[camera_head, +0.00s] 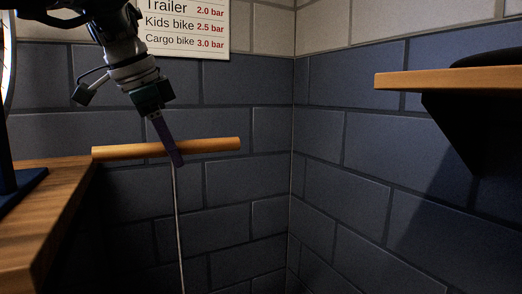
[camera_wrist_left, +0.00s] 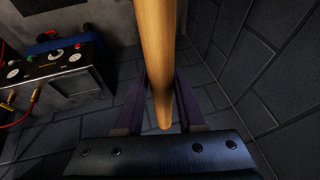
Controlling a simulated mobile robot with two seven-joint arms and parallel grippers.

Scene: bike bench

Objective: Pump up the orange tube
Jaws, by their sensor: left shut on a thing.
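A wooden pump handle (camera_head: 213,146) lies level in the head view, with a thin metal rod (camera_head: 178,230) running down from it. My left gripper (camera_head: 176,157) comes from above and is shut on the handle near its middle. In the left wrist view the handle (camera_wrist_left: 158,40) runs between the two dark fingers of my left gripper (camera_wrist_left: 165,105). The pump's body and foot are below the head view. No orange tube can be made out. My right gripper is not in view.
A wooden bench top (camera_head: 60,205) is at the left, close to the handle's left end. A shelf (camera_head: 450,77) juts out at the right. A pressure sign (camera_head: 185,25) hangs on the brick wall. The wrist view shows a gauge box (camera_wrist_left: 55,65) with a red hose (camera_wrist_left: 32,105).

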